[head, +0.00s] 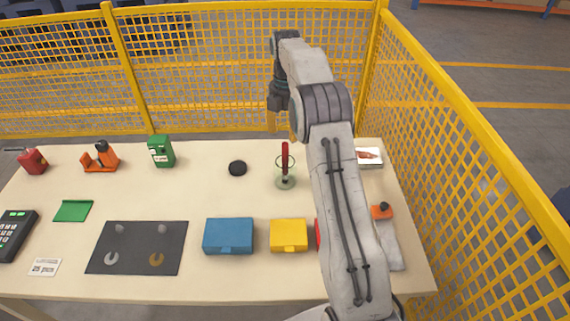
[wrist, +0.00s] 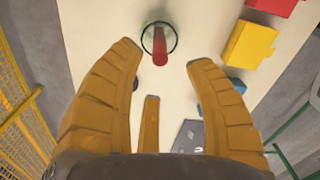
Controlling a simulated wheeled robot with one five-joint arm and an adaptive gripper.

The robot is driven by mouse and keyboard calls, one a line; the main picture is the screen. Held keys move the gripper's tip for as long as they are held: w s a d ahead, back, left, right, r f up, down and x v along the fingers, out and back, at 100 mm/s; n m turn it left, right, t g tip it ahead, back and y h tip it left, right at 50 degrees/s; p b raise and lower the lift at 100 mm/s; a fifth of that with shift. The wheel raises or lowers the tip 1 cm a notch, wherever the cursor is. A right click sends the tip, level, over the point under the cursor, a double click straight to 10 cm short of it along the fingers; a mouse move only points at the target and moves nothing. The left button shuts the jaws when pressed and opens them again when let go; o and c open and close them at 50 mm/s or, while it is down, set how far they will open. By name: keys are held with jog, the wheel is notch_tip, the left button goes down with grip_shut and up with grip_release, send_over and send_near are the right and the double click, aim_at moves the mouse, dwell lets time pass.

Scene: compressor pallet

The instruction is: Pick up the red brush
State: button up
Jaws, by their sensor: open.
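The red brush (head: 285,157) stands upright in a clear glass holder (head: 285,182) near the middle back of the table. In the wrist view the red brush (wrist: 160,45) is seen from above, inside the round rim of the holder. My gripper (wrist: 168,62) is open and empty, its yellow fingers spread on both sides below the brush in the picture, not touching it.
A black disc (head: 237,168) lies left of the holder. A blue box (head: 228,236) and a yellow box (head: 288,235) stand in front. A white tray (head: 369,157) is at the right. Yellow mesh fencing (head: 225,65) runs behind and right of the table (head: 205,195).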

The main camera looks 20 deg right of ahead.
aim_at(285, 148)
jog(key=shift+f+p, duration=0.35)
jog(key=shift+f, duration=0.65)
jog(key=f+p, duration=0.2)
jog(key=p, duration=0.1)
jog(key=shift+a+f+p, duration=0.2)
jog(key=shift+p, duration=0.2)
jog(key=shift+f+p, duration=1.15)
jog(key=shift+f, duration=0.3)
jog(key=shift+o, duration=0.4)
grip_shut()
